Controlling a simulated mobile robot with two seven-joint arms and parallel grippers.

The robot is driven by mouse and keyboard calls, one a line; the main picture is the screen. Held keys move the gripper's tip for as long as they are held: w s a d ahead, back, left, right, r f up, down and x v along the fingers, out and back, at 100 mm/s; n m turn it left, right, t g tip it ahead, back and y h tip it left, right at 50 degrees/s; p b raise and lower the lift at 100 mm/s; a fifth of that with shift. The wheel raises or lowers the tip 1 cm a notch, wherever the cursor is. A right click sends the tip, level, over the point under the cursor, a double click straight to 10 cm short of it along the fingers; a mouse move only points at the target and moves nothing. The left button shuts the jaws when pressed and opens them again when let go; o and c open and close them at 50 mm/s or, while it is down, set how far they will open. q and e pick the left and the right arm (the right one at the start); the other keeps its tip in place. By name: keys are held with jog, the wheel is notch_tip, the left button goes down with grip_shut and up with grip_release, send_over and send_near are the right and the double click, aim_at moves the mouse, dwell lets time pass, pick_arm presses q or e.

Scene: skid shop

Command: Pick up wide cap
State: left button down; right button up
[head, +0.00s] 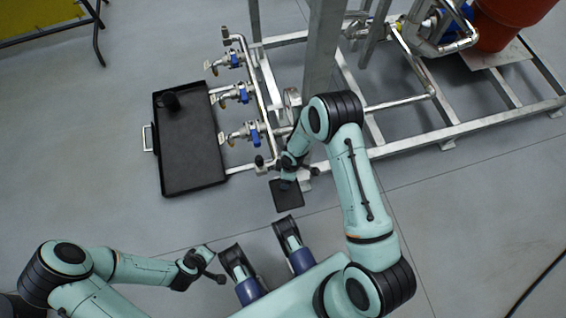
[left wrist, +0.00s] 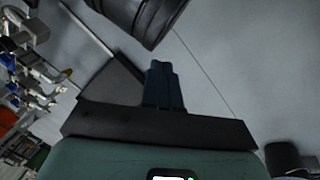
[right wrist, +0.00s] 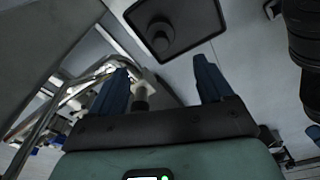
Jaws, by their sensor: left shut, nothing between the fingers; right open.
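A dark, stepped round piece, likely the wide cap (right wrist: 160,35), sits on a dark plate or tray with rounded corners at the top of the right wrist view. My right gripper (right wrist: 165,85) is open and empty, apart from the cap. In the head view the right gripper (head: 284,182) is over or beside a small black square (head: 288,197) on the floor and partly hides it. A black round piece (head: 168,101) also stands in the large black tray (head: 190,160); I cannot tell whether it is the same one. My left gripper (left wrist: 163,85) is shut and empty, low in the head view.
A metal skid frame (head: 470,122) with pipes and blue-handled valves (head: 240,95) stands beyond the right arm. An upright post (head: 322,50) rises close to that arm. A red vessel (head: 505,20) is at top right. Open grey floor lies left of the large tray.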

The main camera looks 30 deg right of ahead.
notch_tip(320, 180, down, 4)
jog(key=shift+w+a+f+b, duration=0.1)
jog(key=shift+w+a+b, duration=0.05)
jog(key=shift+b, duration=0.3)
jog(key=shift+f, duration=0.2)
notch_tip(320, 180, down, 5)
jog(key=shift+a+r+b, duration=0.1)
jog(key=shift+b, duration=0.85)
pick_arm(q)
jog(key=shift+g, duration=0.3)
jog(key=f, duration=0.1)
jog(key=a+f, duration=0.1)
jog(key=f, duration=0.2)
jog(key=shift+s+a+f, duration=0.25)
jog(key=shift+s+a, duration=0.1)
jog(key=shift+s, duration=0.05)
pick_arm(e)
jog(key=shift+r, duration=0.1)
jog(key=c, duration=1.1)
